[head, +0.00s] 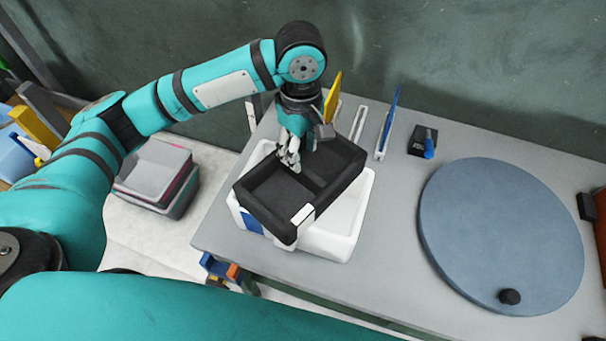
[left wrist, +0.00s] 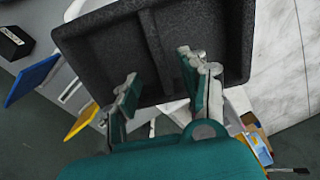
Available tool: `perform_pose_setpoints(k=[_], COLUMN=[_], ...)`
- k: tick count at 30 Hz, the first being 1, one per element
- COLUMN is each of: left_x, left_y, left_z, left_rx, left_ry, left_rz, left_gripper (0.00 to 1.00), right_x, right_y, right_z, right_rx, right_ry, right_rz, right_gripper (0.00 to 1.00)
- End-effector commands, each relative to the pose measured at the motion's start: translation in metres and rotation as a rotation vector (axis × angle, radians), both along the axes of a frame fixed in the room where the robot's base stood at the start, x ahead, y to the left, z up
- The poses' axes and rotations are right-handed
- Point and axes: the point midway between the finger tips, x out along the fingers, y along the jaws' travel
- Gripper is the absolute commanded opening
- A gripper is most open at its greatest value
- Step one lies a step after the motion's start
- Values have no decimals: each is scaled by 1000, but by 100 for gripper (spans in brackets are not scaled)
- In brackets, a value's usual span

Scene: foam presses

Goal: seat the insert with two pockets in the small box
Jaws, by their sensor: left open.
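The insert (head: 275,190) is a black foam tray with two pockets, parted by a cross wall, and has a white label on its near side. It lies across the top of the small white box (head: 340,235), turned askew to it, with the box's white walls showing on its right and near sides. My left gripper (head: 291,158) is open at the insert's far edge, fingers pointing down. In the left wrist view, its fingers (left wrist: 160,90) stand apart over the insert (left wrist: 105,60); I cannot tell whether they touch it. My right gripper is not in view.
A large blue-grey round turntable (head: 500,235) with a black knob takes up the right of the grey table (head: 390,290). A small black block (head: 422,140) and yellow and blue upright panels stand behind the box. Stacked grey trays (head: 155,175) lie left.

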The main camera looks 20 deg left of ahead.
Motion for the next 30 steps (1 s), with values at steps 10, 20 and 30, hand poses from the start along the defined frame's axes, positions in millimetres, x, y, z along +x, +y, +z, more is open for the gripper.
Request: perform_pose_setpoints(k=[10,20,30], left_x=[1,4,4], left_y=[3,6,6], left_z=[-29,-68,-69], left_rx=[2,0,-1], left_ry=[4,-1,-2], left_rz=[2,-1,-1], left_gripper=[44,44,27], right_x=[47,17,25], right_y=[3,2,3], right_z=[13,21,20], right_rx=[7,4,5], right_ry=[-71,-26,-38], right_rz=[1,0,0], right_gripper=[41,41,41])
